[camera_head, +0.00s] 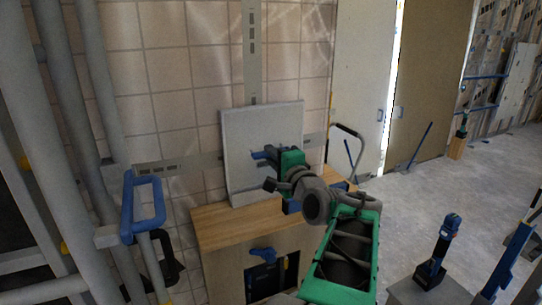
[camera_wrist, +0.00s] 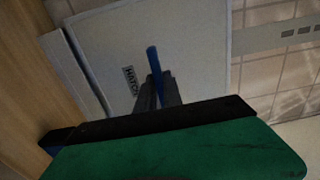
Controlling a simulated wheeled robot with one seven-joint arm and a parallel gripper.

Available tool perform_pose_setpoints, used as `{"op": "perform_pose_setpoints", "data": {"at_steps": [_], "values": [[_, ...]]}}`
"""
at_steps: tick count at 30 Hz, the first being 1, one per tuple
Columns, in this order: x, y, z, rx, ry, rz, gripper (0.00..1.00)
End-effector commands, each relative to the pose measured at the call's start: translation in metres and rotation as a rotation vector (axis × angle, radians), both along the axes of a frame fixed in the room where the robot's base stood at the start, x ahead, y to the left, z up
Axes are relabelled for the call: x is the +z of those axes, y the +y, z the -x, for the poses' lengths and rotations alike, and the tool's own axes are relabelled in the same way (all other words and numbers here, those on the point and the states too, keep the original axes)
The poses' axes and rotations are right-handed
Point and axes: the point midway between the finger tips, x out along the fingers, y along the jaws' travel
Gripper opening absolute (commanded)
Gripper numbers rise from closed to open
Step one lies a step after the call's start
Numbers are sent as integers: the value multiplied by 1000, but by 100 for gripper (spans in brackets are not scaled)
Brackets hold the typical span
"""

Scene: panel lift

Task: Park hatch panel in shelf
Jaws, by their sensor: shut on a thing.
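The hatch panel (camera_head: 240,130) is a pale grey rectangular board. It stands nearly upright against the tiled wall, over a wooden cabinet top (camera_head: 215,222). In the wrist view the panel (camera_wrist: 190,45) shows a label reading "HATCH" and a blue handle (camera_wrist: 153,60). My gripper (camera_head: 262,155) is in front of the panel and shut on that handle; its dark fingers (camera_wrist: 162,90) are around it in the wrist view. A pale strip (camera_wrist: 75,72) runs beside the panel's lower edge, next to the wood. Whether the panel bears on the wood cannot be told.
Slotted metal rails (camera_head: 252,60) cross the wall behind the panel. Grey pipes and a blue handle (camera_head: 143,207) stand at the left. The cabinet front has a blue fitting (camera_head: 262,254) and a dark opening. A blue-and-black tool (camera_head: 440,250) stands at right; the floor (camera_head: 410,210) there is mostly open.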

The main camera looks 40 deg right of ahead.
Motion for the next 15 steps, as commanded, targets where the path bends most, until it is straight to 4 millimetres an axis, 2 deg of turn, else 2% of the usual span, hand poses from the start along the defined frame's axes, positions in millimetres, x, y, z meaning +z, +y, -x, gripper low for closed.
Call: {"op": "perform_pose_setpoints", "data": {"at_steps": [15], "values": [[-12,0,0,0,-5,5,0]]}}
